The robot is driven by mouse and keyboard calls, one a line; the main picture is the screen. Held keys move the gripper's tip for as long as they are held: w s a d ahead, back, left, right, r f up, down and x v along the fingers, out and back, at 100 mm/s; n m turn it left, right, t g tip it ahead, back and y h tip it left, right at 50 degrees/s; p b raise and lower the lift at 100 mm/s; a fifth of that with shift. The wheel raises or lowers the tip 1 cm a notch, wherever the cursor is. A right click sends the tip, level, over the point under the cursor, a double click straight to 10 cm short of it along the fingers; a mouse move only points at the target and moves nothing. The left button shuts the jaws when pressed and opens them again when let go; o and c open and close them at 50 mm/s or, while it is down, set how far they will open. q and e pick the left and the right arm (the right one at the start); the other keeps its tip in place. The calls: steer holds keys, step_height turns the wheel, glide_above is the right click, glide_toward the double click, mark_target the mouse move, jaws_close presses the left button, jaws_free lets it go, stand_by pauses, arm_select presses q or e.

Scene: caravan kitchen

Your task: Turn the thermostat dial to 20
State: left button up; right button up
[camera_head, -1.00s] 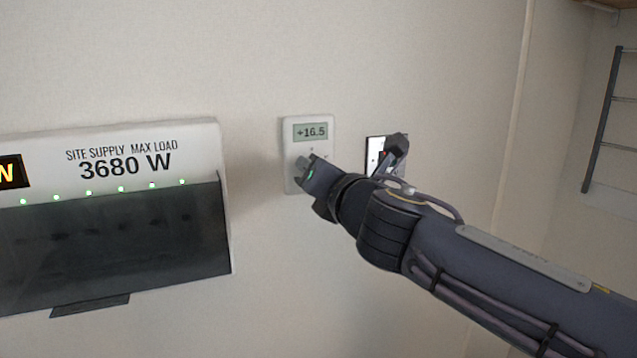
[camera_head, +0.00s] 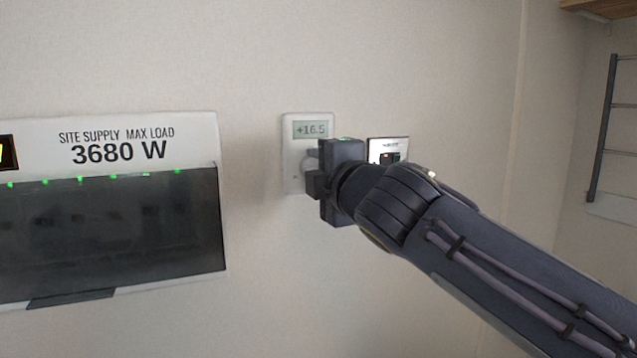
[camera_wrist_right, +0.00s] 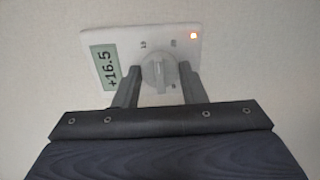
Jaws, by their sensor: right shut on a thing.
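The white thermostat (camera_head: 291,160) is fixed to the wall, and its display (camera_head: 310,129) reads +16.5. In the right wrist view the thermostat (camera_wrist_right: 190,18) appears turned on its side, with an orange light lit near its corner. Its round pale dial (camera_wrist_right: 158,71) has a raised grip bar and lies between my right gripper's fingers. My right gripper (camera_wrist_right: 158,88) is shut on the dial, one finger on either side. In the head view my right gripper (camera_head: 314,170) covers most of the dial. My left gripper is not in view.
A supply box (camera_head: 205,140) marked 3680 W is to the left. A dark rack (camera_head: 606,125) stands at the far right.

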steer(key=shift+f+m+b, duration=0.1)
steer(key=shift+m+b, duration=1.4)
steer(key=shift+m, duration=1.7)
steer(key=o, duration=1)
steer(key=shift+s, duration=0.1)
steer(key=b+v, duration=0.1)
steer(key=v, duration=0.6)
steer(key=shift+s+d+b, duration=0.15)
steer(key=shift+s+b, duration=0.15)
